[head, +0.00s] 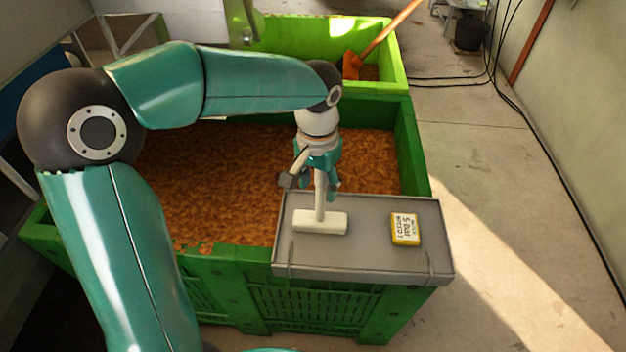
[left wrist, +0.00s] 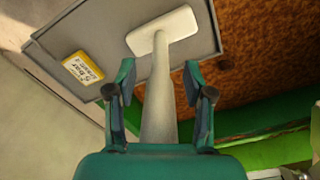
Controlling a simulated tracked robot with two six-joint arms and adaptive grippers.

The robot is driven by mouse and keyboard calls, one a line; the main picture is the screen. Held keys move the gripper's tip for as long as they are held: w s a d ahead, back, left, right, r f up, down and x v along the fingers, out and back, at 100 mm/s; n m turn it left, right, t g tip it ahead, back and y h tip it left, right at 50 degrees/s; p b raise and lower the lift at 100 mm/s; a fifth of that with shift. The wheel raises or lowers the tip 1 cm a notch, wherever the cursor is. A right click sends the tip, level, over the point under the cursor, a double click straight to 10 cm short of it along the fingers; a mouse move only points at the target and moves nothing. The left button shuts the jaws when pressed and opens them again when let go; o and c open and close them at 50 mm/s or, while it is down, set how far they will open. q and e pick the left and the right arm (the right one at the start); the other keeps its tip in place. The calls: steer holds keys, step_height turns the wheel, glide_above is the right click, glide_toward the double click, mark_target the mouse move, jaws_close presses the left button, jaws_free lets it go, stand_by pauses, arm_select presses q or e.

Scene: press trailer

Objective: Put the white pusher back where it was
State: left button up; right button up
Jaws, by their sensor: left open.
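The white pusher (head: 320,221) has a flat block at its foot and a straight handle. It stands upright with its block on the grey shelf (head: 365,255), near the shelf's left side. My left gripper (head: 320,185) is at the upper part of the handle. In the left wrist view the open fingers (left wrist: 158,88) are on either side of the pusher's handle (left wrist: 159,105), with gaps showing between handle and fingers. The top of the handle is hidden by the gripper. My right gripper is in neither view.
A yellow-edged sign (head: 405,229) lies on the shelf to the right of the pusher. The shelf sits on the rim of a green crate (head: 225,280) full of brown mash (head: 210,180). A lighter green bin (head: 400,70) with an orange-bladed shovel (head: 352,64) stands behind.

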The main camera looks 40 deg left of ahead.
arm_select(q)
step_height(320, 180, up, 12)
steer(key=shift+s+r+p, duration=0.1)
steer(key=shift+s+p, duration=0.05)
steer(key=shift+p, duration=0.55)
stand_by(0.4)
